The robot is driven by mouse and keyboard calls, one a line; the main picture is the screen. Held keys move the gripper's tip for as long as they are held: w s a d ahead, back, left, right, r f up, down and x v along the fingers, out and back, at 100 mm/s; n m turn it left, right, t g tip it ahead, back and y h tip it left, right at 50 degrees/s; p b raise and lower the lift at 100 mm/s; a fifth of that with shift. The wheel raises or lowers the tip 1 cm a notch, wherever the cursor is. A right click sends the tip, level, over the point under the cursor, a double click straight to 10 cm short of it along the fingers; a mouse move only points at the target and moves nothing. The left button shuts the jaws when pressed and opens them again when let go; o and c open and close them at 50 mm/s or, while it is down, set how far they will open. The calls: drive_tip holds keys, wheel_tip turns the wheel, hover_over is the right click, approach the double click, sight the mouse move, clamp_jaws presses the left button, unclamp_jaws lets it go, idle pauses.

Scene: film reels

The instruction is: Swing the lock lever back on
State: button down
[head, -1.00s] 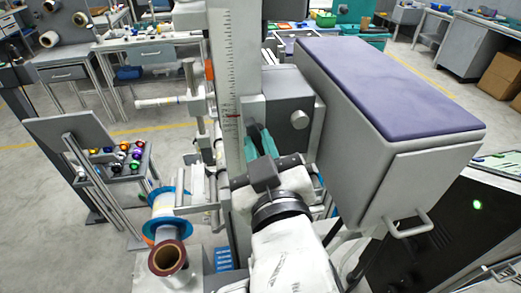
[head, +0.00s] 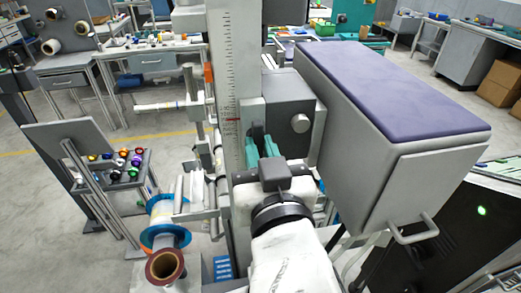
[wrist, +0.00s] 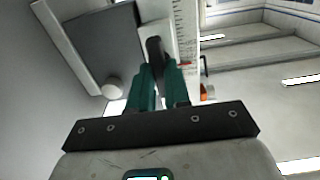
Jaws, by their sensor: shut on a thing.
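The lock lever (wrist: 154,48) is a short dark handle with a rounded end, seen in the wrist view between and just beyond my teal fingertips. It stands against the light upright column (wrist: 186,35). My gripper (wrist: 160,85) is shut on the lever, and its fingers hide the lower part of it. In the head view my gripper (head: 262,148) reaches up to the grey block (head: 280,108) beside the column. The lever is mostly hidden there by the fingers and my wrist.
The column's ruler (head: 226,75) has a red mark by the block. A round knob (head: 300,123) sticks out from the block. A large box with a purple top (head: 385,85) stands close at the right. Spools (head: 165,228) stand at the lower left.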

drive_tip(key=c, duration=1.1)
unclamp_jaws()
drive_tip(key=shift+p+v, duration=0.4)
drive_tip(key=shift+v, duration=5)
